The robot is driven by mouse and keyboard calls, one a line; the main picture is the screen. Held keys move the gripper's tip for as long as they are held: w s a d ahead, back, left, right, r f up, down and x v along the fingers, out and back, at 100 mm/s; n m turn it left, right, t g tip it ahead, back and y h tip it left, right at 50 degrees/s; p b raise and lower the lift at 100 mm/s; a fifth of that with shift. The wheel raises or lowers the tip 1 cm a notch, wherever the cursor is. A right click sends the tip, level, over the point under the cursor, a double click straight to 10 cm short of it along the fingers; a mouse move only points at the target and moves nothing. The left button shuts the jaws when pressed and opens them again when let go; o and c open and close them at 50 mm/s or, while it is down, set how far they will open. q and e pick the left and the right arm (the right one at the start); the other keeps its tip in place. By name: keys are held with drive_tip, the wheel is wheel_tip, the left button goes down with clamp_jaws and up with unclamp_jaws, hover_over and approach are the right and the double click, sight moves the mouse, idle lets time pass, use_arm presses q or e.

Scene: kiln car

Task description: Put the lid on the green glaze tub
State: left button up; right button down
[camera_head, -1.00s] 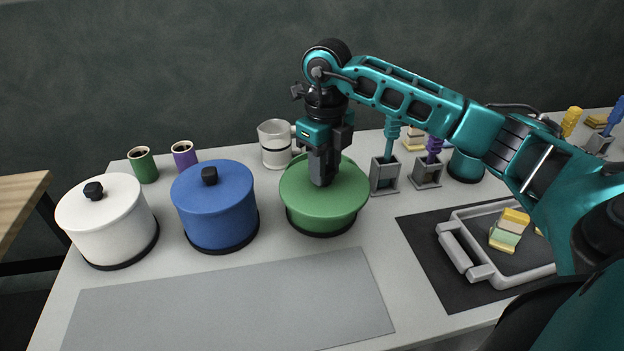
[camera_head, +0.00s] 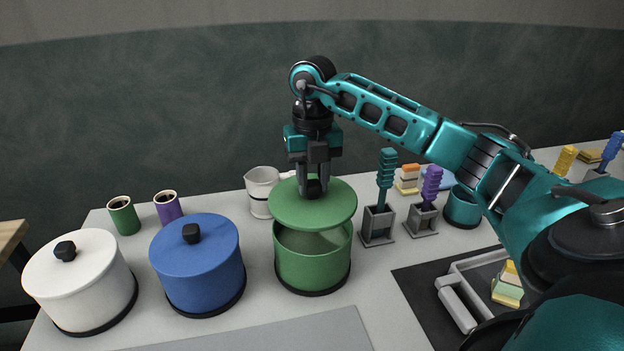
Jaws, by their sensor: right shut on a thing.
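The green glaze tub (camera_head: 312,268) stands upright on the table, and part of its inside shows under the front of the lid. My right gripper (camera_head: 313,188) points down and is shut on the dark knob of the green lid (camera_head: 312,212). The lid is held roughly level above the tub, with a visible gap between them at the front. It hides the back of the tub's rim. My left gripper is not in view.
The closed blue tub (camera_head: 200,265) and white tub (camera_head: 80,285) stand to the left. A white jug (camera_head: 261,193) is close behind the green tub. Brush holders (camera_head: 378,226) stand to the right, beside a dark mat with a grey-handled tray (camera_head: 458,303).

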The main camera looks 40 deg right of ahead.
sight(313, 201)
drive_tip(key=shift+f+b, duration=1.35)
drive_tip(key=shift+f, duration=0.9)
drive_tip(key=shift+f, duration=0.2)
drive_tip(key=shift+f, duration=0.25)
